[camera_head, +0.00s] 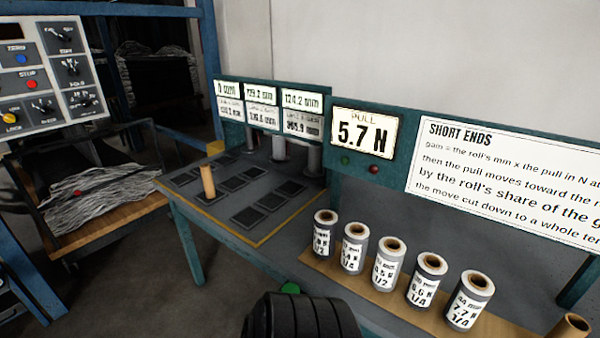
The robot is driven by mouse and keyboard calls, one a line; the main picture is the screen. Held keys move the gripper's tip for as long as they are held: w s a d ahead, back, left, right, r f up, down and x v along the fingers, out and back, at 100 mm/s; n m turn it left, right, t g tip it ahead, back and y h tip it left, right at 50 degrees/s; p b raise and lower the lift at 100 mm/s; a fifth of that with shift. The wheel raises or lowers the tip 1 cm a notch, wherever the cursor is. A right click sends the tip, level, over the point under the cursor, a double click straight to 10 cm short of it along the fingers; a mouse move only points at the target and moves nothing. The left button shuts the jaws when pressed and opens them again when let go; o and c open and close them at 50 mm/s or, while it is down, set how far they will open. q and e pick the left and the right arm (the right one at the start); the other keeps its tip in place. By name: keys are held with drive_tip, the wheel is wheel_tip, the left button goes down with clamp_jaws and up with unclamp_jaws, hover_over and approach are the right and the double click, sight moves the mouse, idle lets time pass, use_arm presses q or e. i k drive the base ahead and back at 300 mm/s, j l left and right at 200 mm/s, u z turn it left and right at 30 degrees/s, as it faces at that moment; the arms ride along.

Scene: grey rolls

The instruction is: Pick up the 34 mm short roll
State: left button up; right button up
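Several short grey rolls with brown cores and white labels stand upright in a row on a wooden board (400,318). From left to right they are the first roll (324,235), second roll (353,249), third roll (386,265), fourth roll (426,281) and fifth roll (468,301). The top lines giving mm are too small to read surely, so I cannot tell which is the 34 mm roll. The fifth label shows 7.7 N and 1/4. Neither gripper's fingers show.
A PULL display (362,134) reads 5.7 N above the rolls, beside a SHORT ENDS sign (510,175). A bare brown tube (208,182) stands on a dark panel with square pads. Another tube (569,328) is at lower right. A black ribbed part (300,318) fills the bottom middle.

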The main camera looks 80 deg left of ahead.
sight(205, 171)
drive_tip(key=u, duration=3.45)
drive_tip(key=i+j+z, duration=0.25)
drive_tip(key=i+j, duration=0.15)
drive_tip(key=i, duration=0.2)
drive_tip(key=i+j+z, duration=0.3)
drive_tip(key=i+j, duration=0.15)
drive_tip(key=i, duration=0.1)
